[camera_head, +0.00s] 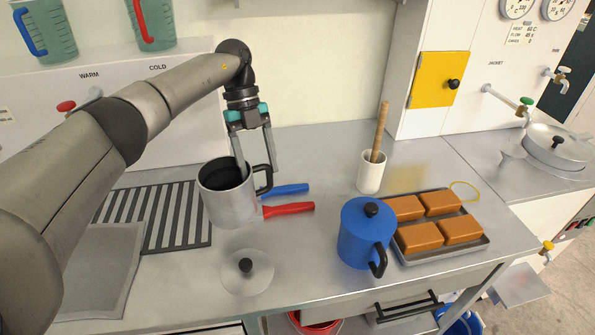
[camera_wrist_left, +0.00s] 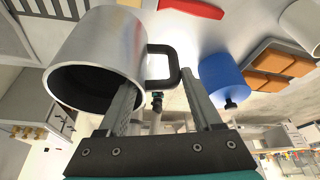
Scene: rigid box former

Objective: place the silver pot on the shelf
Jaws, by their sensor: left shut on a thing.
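The silver pot (camera_head: 228,200) hangs above the steel counter, open top up, with a black handle on its right. It also fills the upper left of the left wrist view (camera_wrist_left: 112,45). My left gripper (camera_head: 255,168) is shut on the pot at its handle side. One finger is at the rim and the other is beyond the handle; the exact contact is hard to tell. A shelf ledge (camera_head: 100,62) with measuring jugs runs along the upper left, above the warm and cold taps. A lower shelf under the counter is partly visible. My right gripper is out of view.
A round lid (camera_head: 247,272) lies in front of the pot. Red (camera_head: 290,209) and blue (camera_head: 290,190) handles lie behind it. A blue pot (camera_head: 362,235), a tray of loaves (camera_head: 440,250) and a white mortar (camera_head: 370,172) stand to the right. Bare counter shows at the back middle.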

